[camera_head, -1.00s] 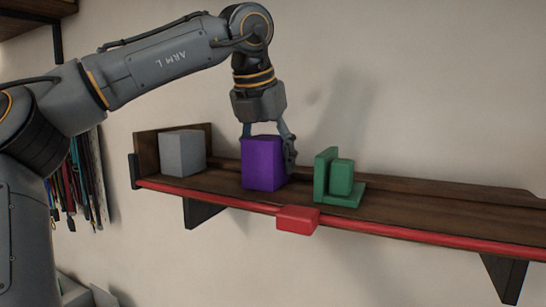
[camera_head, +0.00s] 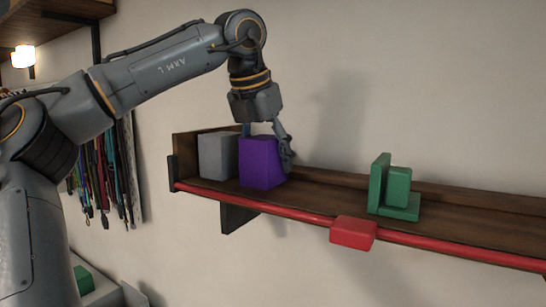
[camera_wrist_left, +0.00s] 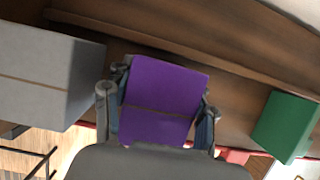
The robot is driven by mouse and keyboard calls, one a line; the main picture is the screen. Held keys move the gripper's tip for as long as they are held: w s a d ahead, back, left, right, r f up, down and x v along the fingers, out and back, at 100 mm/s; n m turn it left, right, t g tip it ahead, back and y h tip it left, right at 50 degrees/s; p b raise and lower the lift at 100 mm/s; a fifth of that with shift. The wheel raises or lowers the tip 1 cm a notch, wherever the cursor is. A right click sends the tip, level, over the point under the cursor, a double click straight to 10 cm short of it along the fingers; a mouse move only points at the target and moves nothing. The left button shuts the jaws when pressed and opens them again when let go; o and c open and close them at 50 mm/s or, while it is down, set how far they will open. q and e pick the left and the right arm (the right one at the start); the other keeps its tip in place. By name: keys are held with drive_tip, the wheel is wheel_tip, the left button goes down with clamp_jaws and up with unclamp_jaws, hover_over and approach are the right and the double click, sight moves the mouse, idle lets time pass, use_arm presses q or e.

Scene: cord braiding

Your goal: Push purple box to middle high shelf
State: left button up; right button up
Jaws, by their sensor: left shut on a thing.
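The purple box (camera_head: 261,163) stands on the wooden shelf (camera_head: 320,190), close to the right side of a grey box (camera_head: 218,155). My left gripper (camera_head: 266,145) reaches down from above and is shut on the purple box. In the left wrist view the purple box (camera_wrist_left: 163,100) sits between the two fingers, with the grey box (camera_wrist_left: 45,75) to its left and a green block (camera_wrist_left: 285,125) to its right. The head view shows the purple box near or against the grey one; the wrist view shows a gap. My right gripper is not in view.
A red rail (camera_head: 290,215) with a red slider block (camera_head: 353,232) runs along the shelf's front edge. A green bookend-like piece (camera_head: 393,190) stands further right, with bare shelf between. Cords (camera_head: 105,175) hang on the wall at left. A higher shelf (camera_head: 75,8) shows at top left.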

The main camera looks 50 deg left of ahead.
use_arm(q)
drive_tip(key=o, duration=1.4)
drive_tip(key=v, duration=0.8)
drive_tip(key=shift+a, duration=0.1)
